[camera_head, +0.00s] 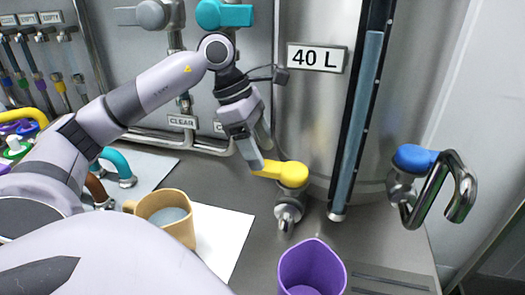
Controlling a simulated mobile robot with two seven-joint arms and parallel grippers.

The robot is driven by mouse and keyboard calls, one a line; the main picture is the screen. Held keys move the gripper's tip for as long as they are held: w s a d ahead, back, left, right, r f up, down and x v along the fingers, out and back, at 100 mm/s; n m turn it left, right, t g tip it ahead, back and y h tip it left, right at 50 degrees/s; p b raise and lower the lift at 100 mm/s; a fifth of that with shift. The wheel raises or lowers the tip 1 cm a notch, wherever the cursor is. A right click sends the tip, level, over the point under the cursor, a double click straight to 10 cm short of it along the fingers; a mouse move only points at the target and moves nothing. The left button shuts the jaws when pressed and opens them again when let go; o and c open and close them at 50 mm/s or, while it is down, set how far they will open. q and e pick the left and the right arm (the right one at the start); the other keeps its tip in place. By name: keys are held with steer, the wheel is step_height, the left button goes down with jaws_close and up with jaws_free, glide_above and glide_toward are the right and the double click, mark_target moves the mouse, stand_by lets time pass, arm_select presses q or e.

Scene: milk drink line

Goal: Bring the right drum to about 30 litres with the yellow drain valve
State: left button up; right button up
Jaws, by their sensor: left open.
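The right drum (310,115) is a large steel cylinder with a "40 L" plate (317,58) on its front. Its sight tube (357,115) shows a grey-blue column whose top stands a little above the plate. The yellow drain valve (291,175) sits low on the drum, its handle pointing left and its steel outlet facing down. My left gripper (254,163) is open, with its fingertips at the left end of the yellow handle. Whether they touch it I cannot tell. My right gripper is not in view.
A blue valve (414,158) with a bent steel pipe is at right. A purple cup (312,270) stands in front of the yellow valve. A tan mug (168,215) holding greyish liquid stands by a white sheet (225,235). A teal valve (224,14) is above.

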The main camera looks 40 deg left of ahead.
arm_select(q)
steer(key=shift+x, duration=1.35)
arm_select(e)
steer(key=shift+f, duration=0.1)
arm_select(q)
steer(key=shift+s+a+f, duration=0.1)
steer(key=shift+a, duration=0.05)
